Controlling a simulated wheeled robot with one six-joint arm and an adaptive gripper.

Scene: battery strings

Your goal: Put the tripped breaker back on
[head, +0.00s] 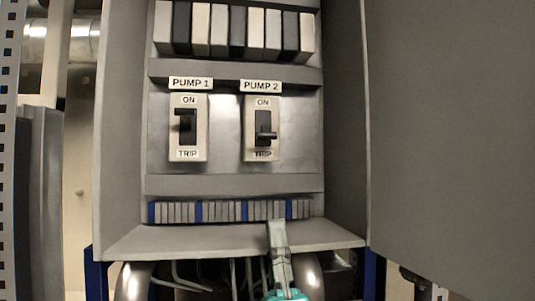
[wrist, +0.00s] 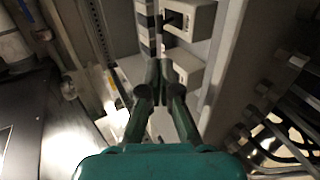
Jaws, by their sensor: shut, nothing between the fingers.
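The PUMP 2 breaker (head: 263,112) is a pale housing on the right of the cabinet panel. Its dark lever (head: 265,136) sits low, just above the TRIP label. The PUMP 1 breaker (head: 187,112) is to its left, with its lever (head: 187,121) up near ON. My gripper (head: 278,226) is shut and empty, at the cabinet's front bottom edge, lower in the picture than the PUMP 2 breaker and apart from it. In the wrist view its closed fingers (wrist: 160,68) show in front of two pale housings; I cannot tell which is which.
A row of black and white modules (head: 235,30) is above the breakers. A terminal strip (head: 225,211) runs below them, above the cabinet's bottom ledge (head: 180,241). The grey door (head: 450,130) stands open on the right. Cables hang under the cabinet.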

